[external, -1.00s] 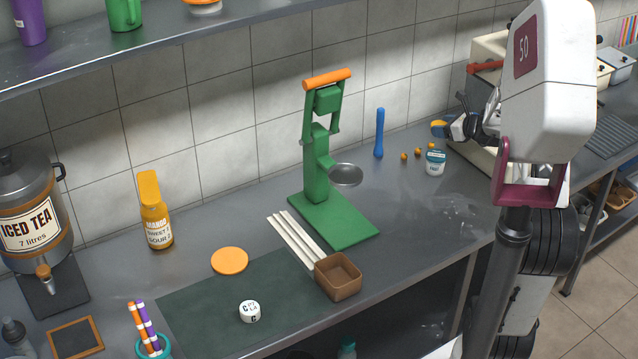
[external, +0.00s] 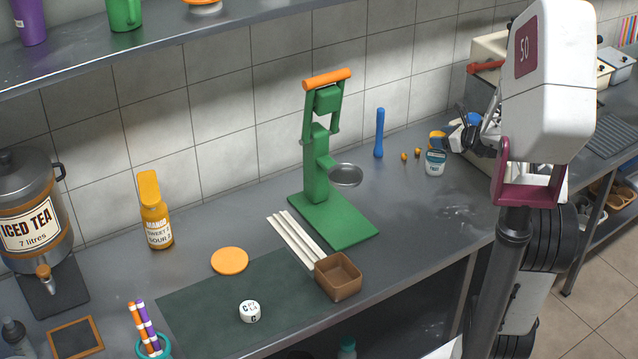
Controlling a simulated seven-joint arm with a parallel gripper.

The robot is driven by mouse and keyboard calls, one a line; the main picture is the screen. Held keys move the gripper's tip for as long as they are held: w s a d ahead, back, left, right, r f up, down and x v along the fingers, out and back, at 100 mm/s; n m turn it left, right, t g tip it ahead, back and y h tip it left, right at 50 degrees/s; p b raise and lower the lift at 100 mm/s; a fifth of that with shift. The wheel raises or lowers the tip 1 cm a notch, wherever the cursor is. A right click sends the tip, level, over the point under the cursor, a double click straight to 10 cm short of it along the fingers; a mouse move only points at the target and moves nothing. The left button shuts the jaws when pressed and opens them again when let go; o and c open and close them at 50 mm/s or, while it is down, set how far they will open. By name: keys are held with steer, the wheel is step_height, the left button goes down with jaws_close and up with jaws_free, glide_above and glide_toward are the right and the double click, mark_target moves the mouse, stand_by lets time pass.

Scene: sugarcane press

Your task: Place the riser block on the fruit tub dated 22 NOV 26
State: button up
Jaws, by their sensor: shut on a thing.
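My gripper (external: 449,137) is at the back right of the counter, pointing left. It is shut on a small yellow-and-blue piece (external: 437,141), which looks like the riser block; the fingers hide part of it. A small white-and-teal tub (external: 435,163) stands upright on the counter just below the held piece. Its label faces the camera, but the date is too small to read. The held piece is very close above the tub's top; I cannot tell whether they touch.
Small orange fruits (external: 404,156) lie left of the tub. A blue rod (external: 379,133) stands behind them. The green press (external: 318,165) with its metal dish (external: 345,175) stands further left. A brown box (external: 338,277) sits at the front edge. The counter before the tub is clear.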

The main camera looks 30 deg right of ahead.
mark_target(440, 155)
steer(key=shift+f, duration=2)
steer(key=shift+f, duration=0.15)
steer(key=o, duration=0.9)
steer(key=shift+o, duration=0.2)
steer(key=shift+s+r, duration=0.1)
steer(key=shift+r, duration=0.1)
steer(key=v, duration=1.1)
steer(key=shift+s, duration=0.35)
steer(key=shift+d+r, duration=0.1)
